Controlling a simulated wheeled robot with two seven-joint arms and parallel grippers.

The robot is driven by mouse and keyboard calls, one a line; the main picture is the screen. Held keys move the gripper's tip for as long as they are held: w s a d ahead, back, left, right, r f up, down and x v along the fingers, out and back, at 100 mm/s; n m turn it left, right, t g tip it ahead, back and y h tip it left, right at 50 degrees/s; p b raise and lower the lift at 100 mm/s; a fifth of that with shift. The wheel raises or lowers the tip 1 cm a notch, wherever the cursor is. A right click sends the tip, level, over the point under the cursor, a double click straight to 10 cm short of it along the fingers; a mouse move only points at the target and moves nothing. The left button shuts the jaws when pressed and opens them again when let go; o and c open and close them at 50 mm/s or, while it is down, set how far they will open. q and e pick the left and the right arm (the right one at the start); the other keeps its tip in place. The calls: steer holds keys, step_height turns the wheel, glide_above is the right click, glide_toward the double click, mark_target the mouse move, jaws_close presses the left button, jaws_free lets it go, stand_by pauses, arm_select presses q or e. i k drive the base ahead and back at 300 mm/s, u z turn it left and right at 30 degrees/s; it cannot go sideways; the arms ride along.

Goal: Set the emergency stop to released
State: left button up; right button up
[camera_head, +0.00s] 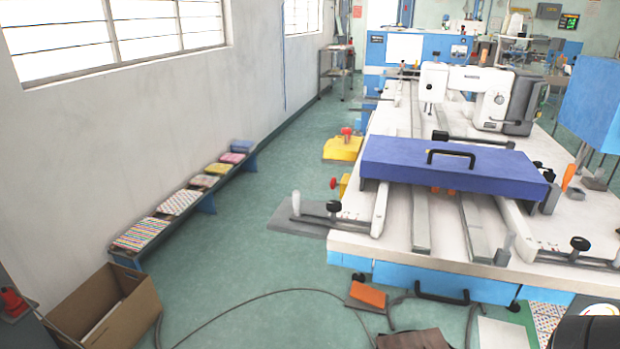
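No part is clearly marked as the emergency stop. One candidate is a red knob (333,183) that sticks out to the left of a small yellow box (344,186) at the left side of the sewing table. Another is a red-topped part (346,131) on a larger yellow block (342,149) farther back on the floor. Whether either is pressed or released is too small to tell.
The white sewing table (350,240) carries a blue hinged cover (450,165) and a sewing machine (470,92). A cardboard box (125,318) and a low bench (207,203) stand at left. A cable (240,309) crosses the floor. The green floor between is mostly clear.

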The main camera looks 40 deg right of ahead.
mark_target(333, 183)
steer(key=z, duration=0.5)
steer(key=i, duration=1.05)
steer(key=z, duration=1.2)
steer(key=i, duration=0.3)
steer(key=z, duration=0.3)
